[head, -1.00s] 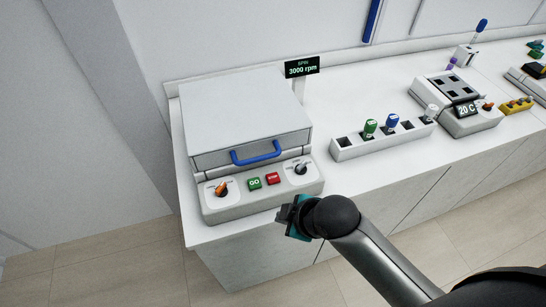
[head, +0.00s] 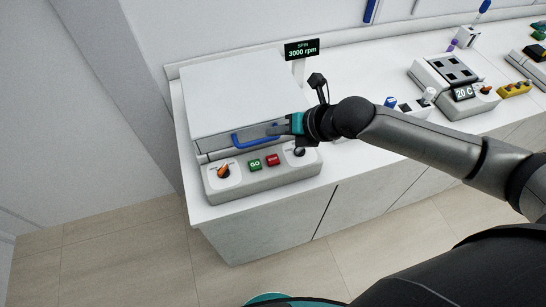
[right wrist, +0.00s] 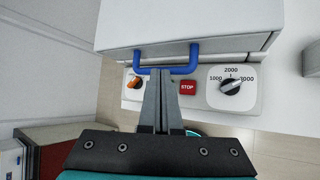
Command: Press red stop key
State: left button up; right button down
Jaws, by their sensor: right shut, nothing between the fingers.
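The red stop key (head: 273,160) is on the front panel of the white centrifuge-like machine (head: 245,95), just right of the green GO key (head: 255,165). In the right wrist view the red key (right wrist: 187,88) reads STOP and lies just right of my fingers. My right gripper (head: 279,128) is shut and empty. In the head view it is above and behind the key, by the right end of the blue handle (head: 247,142). My left gripper is not in view.
An orange knob (head: 223,171) is at the panel's left, a dark dial (right wrist: 231,87) at its right. The SPIN display (head: 302,49) reads 3000 rpm. The lid is closed. A heater-like block (head: 449,68) reading 20 C stands farther right.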

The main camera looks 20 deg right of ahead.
jog(key=shift+f, duration=0.1)
jog(key=b, duration=0.7)
send_over(276, 162)
notch_tip(276, 162, down, 8)
jog(key=shift+r, duration=0.15)
jog(key=shift+f+b, duration=0.3)
jog(key=shift+f, duration=0.15)
jog(key=shift+f, duration=0.15)
dwell(1.4)
jog(key=shift+f, duration=0.25)
jog(key=shift+f+b, duration=0.45)
jog(key=shift+b, duration=0.05)
dwell(0.5)
jog(key=shift+r+p, duration=0.9)
